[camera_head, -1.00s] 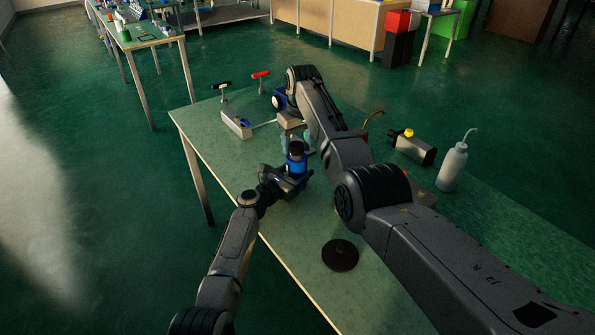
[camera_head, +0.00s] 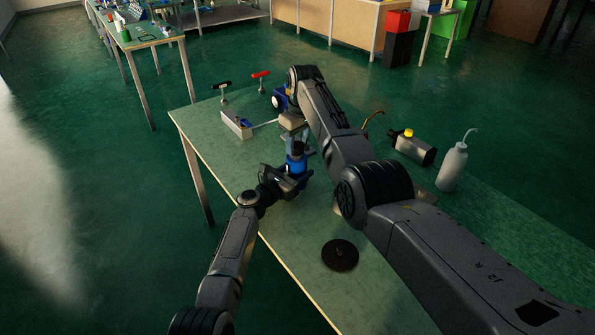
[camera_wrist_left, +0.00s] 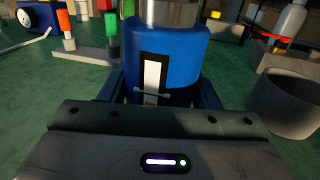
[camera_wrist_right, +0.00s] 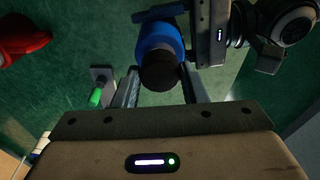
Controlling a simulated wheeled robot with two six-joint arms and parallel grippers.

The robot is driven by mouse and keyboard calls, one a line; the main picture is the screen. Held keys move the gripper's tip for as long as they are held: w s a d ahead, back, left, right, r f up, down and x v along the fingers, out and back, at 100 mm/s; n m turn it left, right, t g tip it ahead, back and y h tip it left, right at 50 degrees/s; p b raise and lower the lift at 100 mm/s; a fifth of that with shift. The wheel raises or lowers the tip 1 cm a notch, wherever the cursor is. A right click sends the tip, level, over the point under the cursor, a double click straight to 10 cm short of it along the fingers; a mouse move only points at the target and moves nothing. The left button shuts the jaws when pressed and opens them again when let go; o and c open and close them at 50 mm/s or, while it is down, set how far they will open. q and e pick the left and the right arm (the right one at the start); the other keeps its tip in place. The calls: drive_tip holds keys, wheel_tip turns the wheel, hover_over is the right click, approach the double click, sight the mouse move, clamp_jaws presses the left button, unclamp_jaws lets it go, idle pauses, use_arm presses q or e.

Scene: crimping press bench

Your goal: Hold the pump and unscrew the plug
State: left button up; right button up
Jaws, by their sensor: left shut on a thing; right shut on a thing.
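The pump (camera_head: 296,165) is a blue cylinder standing upright near the table's left edge. My left gripper (camera_head: 291,180) is shut around its blue body, low down. In the left wrist view the pump (camera_wrist_left: 172,55) fills the middle, with a pale label in front and a metal collar at its top. The dark plug (camera_head: 298,148) is on top of the pump. In the right wrist view the plug (camera_wrist_right: 160,73) sits between the fingers of my right gripper (camera_wrist_right: 160,88), which comes from above and is shut on it. The plug's thread is hidden.
A grey box (camera_head: 236,124) and black and red T-handled tools (camera_head: 261,76) stand behind the pump. A black disc (camera_head: 340,255) lies at the front. A yellow-capped can (camera_head: 413,149) and a white bottle (camera_head: 452,167) stand on the right. My right arm crosses the table.

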drive_tip(key=n, duration=0.4)
drive_tip(key=shift+d+f, duration=0.1)
drive_tip(key=o, duration=1.2)
use_arm(q)
drive_tip(key=o, duration=0.9)
use_arm(e)
wheel_tip(320, 180, up, 12)
drive_tip(key=d, duration=0.1)
drive_tip(key=shift+s, duration=0.25)
use_arm(q)
drive_tip(key=shift+r, duration=0.1)
use_arm(e)
drive_tip(key=shift+d, duration=0.1)
use_arm(q)
drive_tip(key=shift+r+p, duration=0.7)
use_arm(e)
drive_tip(key=shift+r, duration=0.6)
